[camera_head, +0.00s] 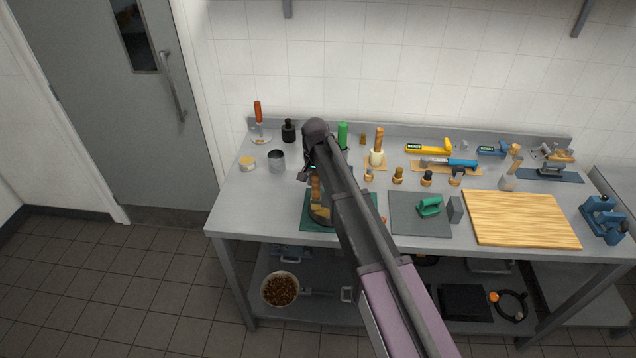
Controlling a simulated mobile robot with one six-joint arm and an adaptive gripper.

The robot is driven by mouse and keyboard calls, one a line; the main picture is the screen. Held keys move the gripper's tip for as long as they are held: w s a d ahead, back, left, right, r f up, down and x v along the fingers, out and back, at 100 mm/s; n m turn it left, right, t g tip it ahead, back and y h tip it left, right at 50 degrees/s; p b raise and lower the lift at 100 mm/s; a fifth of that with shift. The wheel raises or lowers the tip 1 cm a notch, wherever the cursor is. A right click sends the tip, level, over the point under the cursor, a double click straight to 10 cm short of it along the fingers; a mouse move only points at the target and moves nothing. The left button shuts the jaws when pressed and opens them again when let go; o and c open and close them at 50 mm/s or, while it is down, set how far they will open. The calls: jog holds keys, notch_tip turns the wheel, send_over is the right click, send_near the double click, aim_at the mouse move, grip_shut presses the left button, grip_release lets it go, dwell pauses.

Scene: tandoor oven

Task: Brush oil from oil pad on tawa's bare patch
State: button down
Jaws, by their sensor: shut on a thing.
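My gripper (312,175) is at the left-centre of the steel table, at the end of my arm, and points down. It is shut on a brush with a brown wooden handle (316,188). The brush's lower end is over a dark round plate, likely the tawa (321,217), which lies on a green mat (308,224). I cannot tell whether the bristles touch it. My arm hides the plate's right part, and its bare patch cannot be made out. A round tin with a yellowish top (248,163) stands at the left; I cannot tell if it is the oil pad.
A grey metal cup (277,160) and a black bottle (288,131) stand left of my gripper. A grey mat (406,224) with a green-handled tool (430,206) and a wooden board (520,220) lie to the right. Several tools line the back. The table's front left is clear.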

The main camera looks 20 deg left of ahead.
jog(key=shift+a, duration=0.5)
jog(key=shift+d, duration=0.15)
jog(key=shift+s+d, duration=0.1)
jog(key=shift+d, duration=1.05)
jog(key=shift+r, duration=0.2)
jog(key=shift+r+p, duration=0.45)
jog(key=shift+p, duration=0.15)
jog(key=shift+d, duration=0.15)
